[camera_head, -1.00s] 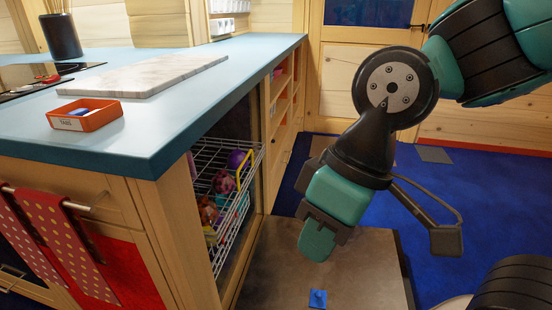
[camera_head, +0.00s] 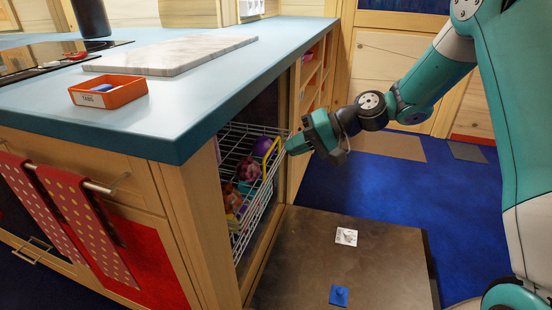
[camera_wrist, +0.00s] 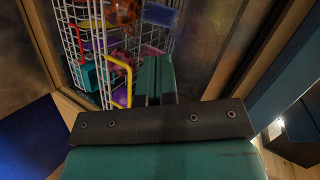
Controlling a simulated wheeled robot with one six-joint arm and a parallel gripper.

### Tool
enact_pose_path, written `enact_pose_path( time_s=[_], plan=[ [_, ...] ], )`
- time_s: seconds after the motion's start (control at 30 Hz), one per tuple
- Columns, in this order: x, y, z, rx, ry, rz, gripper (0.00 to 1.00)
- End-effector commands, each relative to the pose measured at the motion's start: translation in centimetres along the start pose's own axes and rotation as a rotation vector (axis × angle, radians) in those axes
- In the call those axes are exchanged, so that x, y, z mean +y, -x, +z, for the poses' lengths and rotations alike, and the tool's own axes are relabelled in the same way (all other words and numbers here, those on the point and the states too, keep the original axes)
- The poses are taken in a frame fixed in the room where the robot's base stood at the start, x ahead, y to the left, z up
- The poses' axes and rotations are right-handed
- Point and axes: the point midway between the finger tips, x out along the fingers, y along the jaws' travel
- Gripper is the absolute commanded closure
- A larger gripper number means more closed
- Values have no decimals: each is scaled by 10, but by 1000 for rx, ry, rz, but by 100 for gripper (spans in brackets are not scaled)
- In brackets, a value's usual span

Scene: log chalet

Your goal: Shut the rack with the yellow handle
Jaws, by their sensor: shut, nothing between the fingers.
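The white wire rack (camera_head: 240,185) stands in the opening at the end of the counter and juts out past the cabinet frame. Its yellow handle (camera_head: 270,158) is on its outer side, towards my gripper. In the wrist view the rack (camera_wrist: 72,40) and the yellow handle (camera_wrist: 124,72) lie just left of the fingers. My gripper (camera_head: 291,147) is shut and empty, with its tips close to the handle and the rack's upper front edge. I cannot tell whether they touch. The fingers also show in the wrist view (camera_wrist: 155,78).
The blue counter top (camera_head: 215,95) overhangs the rack. An orange box (camera_head: 108,92) and a marble board (camera_head: 175,55) lie on it. Colourful items (camera_head: 249,170) fill the rack.

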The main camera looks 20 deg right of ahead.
Motion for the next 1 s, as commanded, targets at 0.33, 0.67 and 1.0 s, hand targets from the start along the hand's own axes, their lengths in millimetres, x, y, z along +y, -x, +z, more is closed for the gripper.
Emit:
enact_pose_path(
  time_s=[0.33,0.67,1.0],
  plan=[
    [118,24,-60,254,-278,-254,100],
    [129,9,-70,288,-312,-294,100],
    [113,-58,-93,286,-310,-291,100]
  ],
)
